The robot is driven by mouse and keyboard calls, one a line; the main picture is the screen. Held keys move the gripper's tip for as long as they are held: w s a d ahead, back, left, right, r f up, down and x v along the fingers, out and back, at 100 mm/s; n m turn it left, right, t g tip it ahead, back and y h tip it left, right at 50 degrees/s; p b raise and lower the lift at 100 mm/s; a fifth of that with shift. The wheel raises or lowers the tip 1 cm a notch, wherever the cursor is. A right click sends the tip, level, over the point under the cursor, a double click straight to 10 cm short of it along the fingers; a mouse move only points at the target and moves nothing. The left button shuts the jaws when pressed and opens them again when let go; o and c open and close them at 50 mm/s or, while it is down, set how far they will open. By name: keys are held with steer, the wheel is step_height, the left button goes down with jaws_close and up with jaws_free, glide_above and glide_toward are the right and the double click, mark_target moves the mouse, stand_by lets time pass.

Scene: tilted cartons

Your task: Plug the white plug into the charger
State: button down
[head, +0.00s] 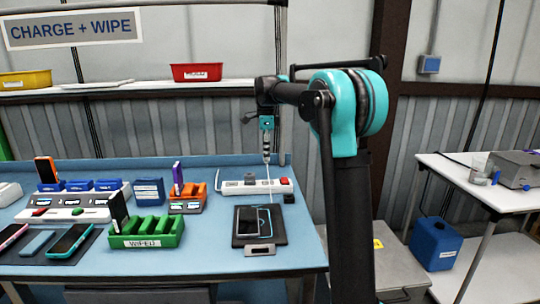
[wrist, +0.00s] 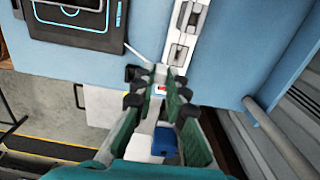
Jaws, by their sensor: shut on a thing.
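My gripper (head: 267,154) hangs above the right part of the white power strip (head: 236,187) in the head view. It is shut on the white plug, which is small and mostly hidden by the fingers. A thin white cable (head: 269,180) runs down from it toward the black pad (head: 240,238). In the wrist view my gripper (wrist: 159,82) has its fingertips close together over the strip's end, and the cable (wrist: 139,52) reaches them from the left. The strip (wrist: 206,14) shows sockets there. The plug is apart from the strip's sockets, as far as I can tell.
A green rack (head: 150,239), an orange dock (head: 190,204) and a blue box (head: 149,191) stand to the left.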

steer(key=w+a, duration=0.4)
steer(key=a, duration=0.2)
steer(key=shift+a, duration=0.3)
stand_by(0.6)
stand_by(0.5)
steer(key=shift+f, duration=2.5)
steer(key=shift+f, duration=0.7)
stand_by(0.4)
steer(key=c, duration=1.1)
jaws_free()
steer(key=shift+o, duration=0.2)
steer(key=shift+r, duration=0.1)
